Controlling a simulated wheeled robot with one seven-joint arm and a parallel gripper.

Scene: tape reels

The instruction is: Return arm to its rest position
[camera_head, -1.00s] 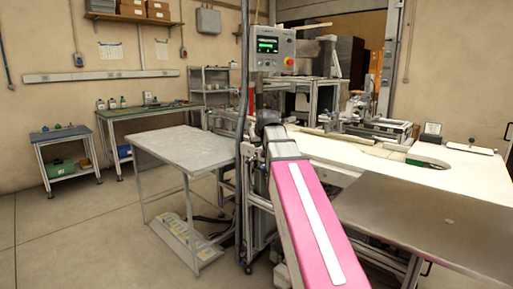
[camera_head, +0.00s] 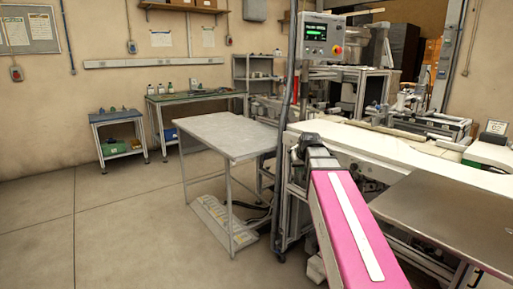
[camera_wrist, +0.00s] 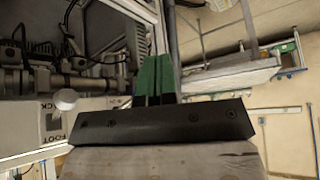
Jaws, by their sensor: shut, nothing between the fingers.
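My gripper (camera_wrist: 154,78) shows in the wrist view as two green fingers close together on a black mount. It is shut and empty. The wrist view is tilted, with machine framing to the left of the fingers and a grey tabletop (camera_wrist: 232,76) to their right.
A white worktop (camera_head: 405,151) and a metal plate (camera_head: 445,215) lie to the right. The floor (camera_head: 120,225) at the front left is clear.

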